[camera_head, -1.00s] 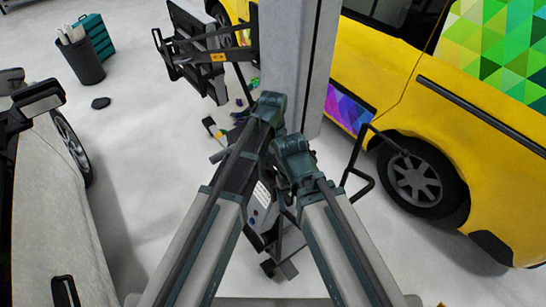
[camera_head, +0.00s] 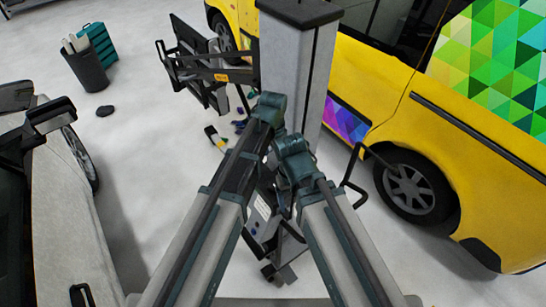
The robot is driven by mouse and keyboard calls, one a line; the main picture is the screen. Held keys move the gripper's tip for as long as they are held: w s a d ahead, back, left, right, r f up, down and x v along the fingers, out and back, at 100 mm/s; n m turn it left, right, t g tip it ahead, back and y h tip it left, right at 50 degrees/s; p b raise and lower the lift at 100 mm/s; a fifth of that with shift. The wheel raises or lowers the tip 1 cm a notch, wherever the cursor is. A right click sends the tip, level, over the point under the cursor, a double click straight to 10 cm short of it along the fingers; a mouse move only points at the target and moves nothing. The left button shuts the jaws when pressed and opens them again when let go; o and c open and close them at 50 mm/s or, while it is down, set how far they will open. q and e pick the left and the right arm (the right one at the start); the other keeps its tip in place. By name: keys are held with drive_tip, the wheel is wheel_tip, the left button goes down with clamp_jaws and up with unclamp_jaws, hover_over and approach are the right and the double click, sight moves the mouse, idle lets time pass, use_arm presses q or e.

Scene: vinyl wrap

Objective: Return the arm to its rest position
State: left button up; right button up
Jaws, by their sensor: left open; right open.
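My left arm comes in from the bottom left and ends at a teal wrist at the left gripper (camera_head: 268,110), in front of the grey column. My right arm comes in from the bottom right and ends at a teal wrist at the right gripper (camera_head: 293,152), lower and close beside the left one. The fingers are hard to make out among the dark parts below the wrists. I see nothing held in either gripper. Both arms are drawn in toward the middle of the view.
A grey column (camera_head: 296,60) stands ahead with a black frame (camera_head: 205,75) to its left. A yellow van (camera_head: 440,140) stands right, a car (camera_head: 70,210) left. A bin (camera_head: 87,68) and teal drawers (camera_head: 98,42) stand at the upper left.

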sight(273, 184)
use_arm(q)
drive_tip(key=shift+f, duration=0.15)
wheel_tip(273, 184, down, 13)
drive_tip(key=b, duration=1.3)
drive_tip(key=shift+f, duration=0.1)
wheel_tip(273, 184, up, 14)
drive_tip(key=p, duration=1.4)
wheel_tip(273, 184, down, 15)
drive_tip(key=b, duration=1.5)
drive_tip(key=shift+r+n, duration=0.35)
drive_tip(key=shift+n, duration=0.05)
drive_tip(key=n, duration=0.7)
